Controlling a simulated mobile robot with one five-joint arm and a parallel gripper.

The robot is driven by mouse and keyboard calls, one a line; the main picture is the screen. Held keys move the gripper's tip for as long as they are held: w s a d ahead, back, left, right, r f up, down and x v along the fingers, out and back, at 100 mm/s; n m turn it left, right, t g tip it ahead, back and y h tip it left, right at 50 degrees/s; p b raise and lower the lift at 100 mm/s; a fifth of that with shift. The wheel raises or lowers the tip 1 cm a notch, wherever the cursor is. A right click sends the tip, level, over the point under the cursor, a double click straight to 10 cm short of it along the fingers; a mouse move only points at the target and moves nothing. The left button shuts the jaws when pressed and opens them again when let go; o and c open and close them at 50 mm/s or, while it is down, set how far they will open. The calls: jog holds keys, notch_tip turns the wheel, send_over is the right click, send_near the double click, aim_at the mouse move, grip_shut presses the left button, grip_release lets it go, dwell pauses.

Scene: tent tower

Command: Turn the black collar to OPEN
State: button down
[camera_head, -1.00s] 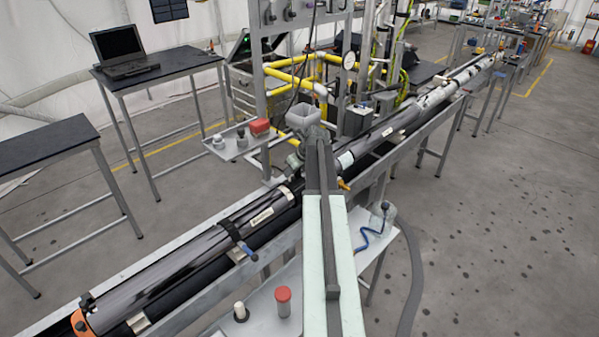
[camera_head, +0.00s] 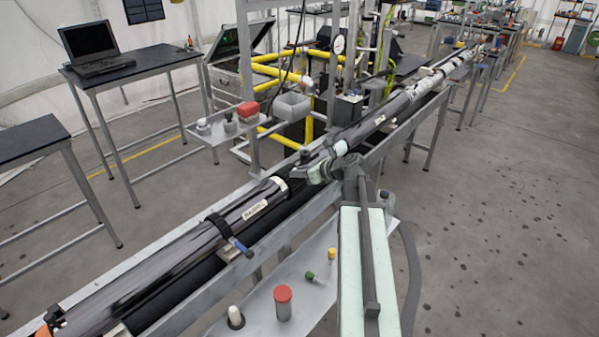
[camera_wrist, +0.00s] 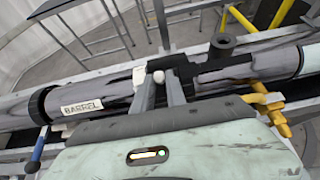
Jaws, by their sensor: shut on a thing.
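A long dark tube with a BARREL label (camera_wrist: 82,107) runs across the wrist view; it also shows in the head view (camera_head: 256,210). The black collar (camera_wrist: 184,68) wraps the tube right of the label, just behind my fingers. My gripper (camera_wrist: 157,88) reaches over the tube, its two grey fingers closed around a small pale round-ended knob (camera_wrist: 158,77) at the collar. In the head view my gripper (camera_head: 318,172) is at the tube, and it hides most of the collar there. No OPEN mark is readable.
A black stub (camera_wrist: 222,45) stands up right of my fingers, with a yellow clamp (camera_wrist: 268,103) farther right. A blue-handled clamp (camera_head: 238,246) holds the tube at left. A red-capped jar (camera_head: 284,303) stands on the near shelf.

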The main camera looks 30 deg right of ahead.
jog(key=shift+d+f, duration=0.1)
jog(key=shift+d, duration=0.05)
jog(key=c, duration=1.6)
grip_release()
jog(key=shift+f, duration=0.1)
jog(key=p+v, duration=0.3)
jog(key=v, duration=0.4)
jog(key=shift+s+r+p, duration=0.25)
jog(key=shift+s+p, duration=0.1)
jog(key=shift+p, duration=0.05)
